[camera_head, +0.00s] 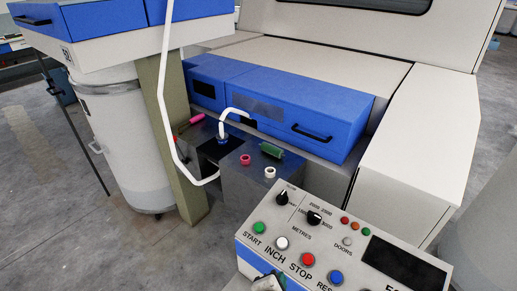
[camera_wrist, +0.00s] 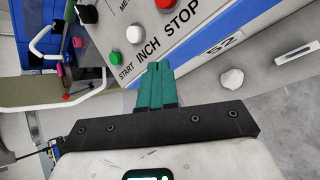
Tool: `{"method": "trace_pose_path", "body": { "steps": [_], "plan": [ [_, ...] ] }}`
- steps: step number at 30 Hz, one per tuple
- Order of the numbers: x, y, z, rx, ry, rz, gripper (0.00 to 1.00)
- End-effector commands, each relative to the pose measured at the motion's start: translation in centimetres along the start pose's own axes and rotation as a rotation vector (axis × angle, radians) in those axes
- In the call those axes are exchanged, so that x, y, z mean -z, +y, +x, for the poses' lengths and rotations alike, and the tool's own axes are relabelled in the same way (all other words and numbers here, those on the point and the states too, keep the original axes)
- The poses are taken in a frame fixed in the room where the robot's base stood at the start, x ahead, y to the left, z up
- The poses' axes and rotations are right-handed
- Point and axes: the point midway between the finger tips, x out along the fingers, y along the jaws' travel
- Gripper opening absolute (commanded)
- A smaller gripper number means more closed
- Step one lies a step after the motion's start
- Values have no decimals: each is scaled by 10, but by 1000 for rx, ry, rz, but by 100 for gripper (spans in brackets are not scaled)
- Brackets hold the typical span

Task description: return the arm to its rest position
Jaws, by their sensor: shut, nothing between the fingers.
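My gripper (camera_wrist: 156,80) shows in the wrist view with its teal fingers together and nothing between them. Its fingertips point toward the lower edge of the control panel, near the green START and white INCH buttons; I cannot tell the exact gap. In the head view, part of my gripper (camera_head: 268,284) shows at the bottom edge, in front of the panel's blue front strip. Most of my arm is out of view.
The control panel (camera_head: 330,243) with buttons and knobs fills the lower right of the head view. Behind it stands a blue-covered machine (camera_head: 310,105). A white can (camera_head: 128,140) stands left beside an olive post (camera_head: 180,150). Grey floor (camera_head: 60,220) is open at left.

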Motion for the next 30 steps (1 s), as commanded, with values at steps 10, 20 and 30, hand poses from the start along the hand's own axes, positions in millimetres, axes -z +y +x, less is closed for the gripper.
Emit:
{"method": "trace_pose_path", "body": {
  "steps": [10,20,30],
  "plan": [
    [-79,-138,15,347,-32,726,0],
    [-120,-288,-51,771,-232,1708,0],
    [-119,-309,-73,861,-297,1912,0]
  ]
}}
